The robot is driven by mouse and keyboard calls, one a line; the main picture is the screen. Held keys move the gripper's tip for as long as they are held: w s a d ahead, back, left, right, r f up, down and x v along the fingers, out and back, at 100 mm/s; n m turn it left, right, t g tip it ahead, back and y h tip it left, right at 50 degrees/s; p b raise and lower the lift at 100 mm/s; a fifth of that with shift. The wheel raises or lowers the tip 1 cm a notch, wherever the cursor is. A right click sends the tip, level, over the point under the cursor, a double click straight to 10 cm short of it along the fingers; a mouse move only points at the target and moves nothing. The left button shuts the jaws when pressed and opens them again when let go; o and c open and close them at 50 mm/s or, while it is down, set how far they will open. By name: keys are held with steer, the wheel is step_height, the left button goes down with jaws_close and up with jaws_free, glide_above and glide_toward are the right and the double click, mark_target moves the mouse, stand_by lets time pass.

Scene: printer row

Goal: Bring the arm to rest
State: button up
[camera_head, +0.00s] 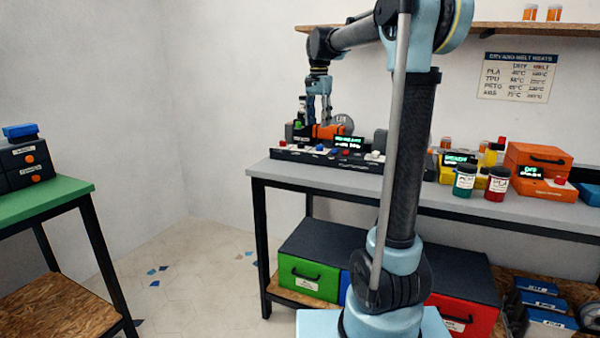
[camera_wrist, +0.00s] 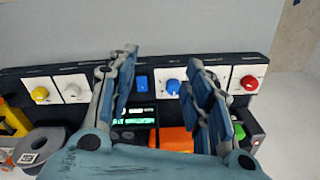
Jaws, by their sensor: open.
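My gripper (camera_head: 318,112) hangs from my arm over the left end of the grey bench, pointing down, its fingers apart. In the wrist view my gripper (camera_wrist: 162,82) is open, with nothing seen between its fingers. Below the fingers is a dark panel (camera_wrist: 20,82) with white plates carrying yellow, white, blue and red knobs, and a blue switch (camera_wrist: 141,83). In the head view the same panel (camera_head: 283,154) lies along the bench's front. I cannot tell how high the fingertips are above it.
An orange machine (camera_head: 331,131) with a lit screen stands behind the panel, close to my gripper. Jars (camera_head: 465,182) and an orange box (camera_head: 540,160) stand to the right. A shelf (camera_head: 480,28) is above.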

steer(key=s+d+f+n, duration=0.2)
steer(key=s+d+f, duration=0.3)
steer(key=s, duration=0.4)
steer(key=s+d+f+n+t, duration=0.1)
steer(key=s+d+f+n, duration=0.1)
steer(key=s+f, duration=0.6)
steer(key=s+d+f+n, duration=0.2)
steer(key=s+d+f, duration=0.25)
steer(key=s, duration=0.55)
steer(key=s+d+f+n+t, duration=0.1)
steer(key=s+f+n, duration=0.1)
steer(key=s+f, duration=0.7)
step_height(320, 180, down, 3)
steer(key=shift+s+r, duration=0.1)
steer(key=shift+s, duration=0.05)
steer(key=shift+w+f, duration=0.2)
steer(key=shift+w, duration=0.3)
